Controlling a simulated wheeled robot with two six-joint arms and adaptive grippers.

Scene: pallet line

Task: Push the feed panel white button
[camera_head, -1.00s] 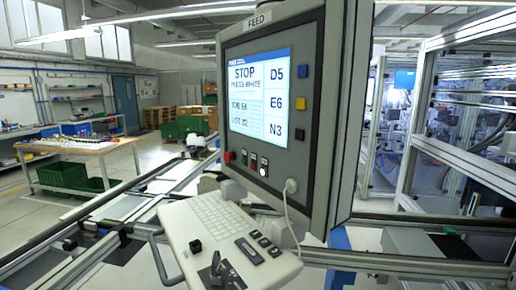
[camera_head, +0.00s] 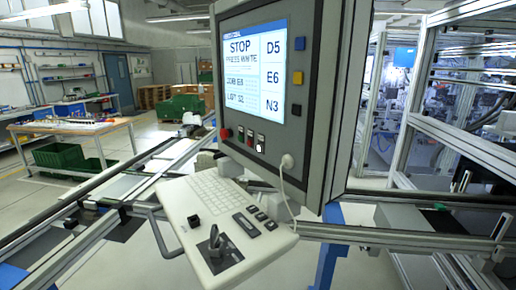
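The feed panel (camera_head: 318,120) is a grey box hanging in the middle, its face turned toward the left. Its lit screen (camera_head: 254,72) reads STOP, with a line below that looks like PRESS WHITE. The white button (camera_head: 260,147) is the rightmost of a short row of small buttons under the screen. A red button (camera_head: 226,133) is at the row's left end. Nothing is seen touching the white button. Neither of my grippers can be made out in this view.
A white keyboard shelf (camera_head: 215,222) with a joystick (camera_head: 216,240) juts out below the panel. A white cable (camera_head: 286,185) hangs from the panel's lower edge. Blue, yellow and black side buttons line the screen's right. Metal frames stand at right; a workbench (camera_head: 72,128) is far left.

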